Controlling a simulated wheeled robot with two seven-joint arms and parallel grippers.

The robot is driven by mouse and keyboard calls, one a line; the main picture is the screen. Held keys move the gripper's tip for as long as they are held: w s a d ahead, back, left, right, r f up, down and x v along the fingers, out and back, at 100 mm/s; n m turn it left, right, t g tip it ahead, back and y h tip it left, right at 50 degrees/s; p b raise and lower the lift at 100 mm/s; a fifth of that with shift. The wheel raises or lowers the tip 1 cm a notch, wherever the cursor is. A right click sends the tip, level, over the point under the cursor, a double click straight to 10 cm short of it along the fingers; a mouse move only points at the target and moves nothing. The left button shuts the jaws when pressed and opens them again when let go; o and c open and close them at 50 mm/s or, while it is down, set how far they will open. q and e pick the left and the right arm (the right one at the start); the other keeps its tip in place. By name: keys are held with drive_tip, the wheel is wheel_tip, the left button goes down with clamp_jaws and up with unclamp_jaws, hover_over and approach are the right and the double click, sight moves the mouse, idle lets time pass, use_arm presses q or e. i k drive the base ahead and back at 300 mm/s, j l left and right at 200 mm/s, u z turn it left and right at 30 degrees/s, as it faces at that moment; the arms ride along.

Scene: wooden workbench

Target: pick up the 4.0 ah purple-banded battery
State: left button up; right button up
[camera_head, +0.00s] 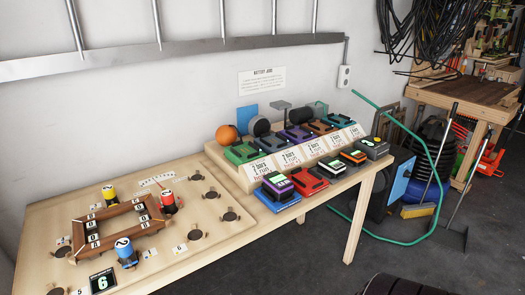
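A dark battery with a purple band and a pale green top label (278,184) sits at the left end of the front row on the wooden workbench (215,250). A purple item (297,134) also sits in the back row, on the sloped wooden stand (282,160). Neither of my grippers is in view.
A red item (308,181), an orange-banded battery (353,156) and a dark unit (375,148) continue the front row. An orange ball (226,134) is behind. A wooden frame (118,225) with coloured cylinders occupies the left.

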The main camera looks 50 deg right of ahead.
sight(275, 184)
drive_tip(key=z, duration=1.7)
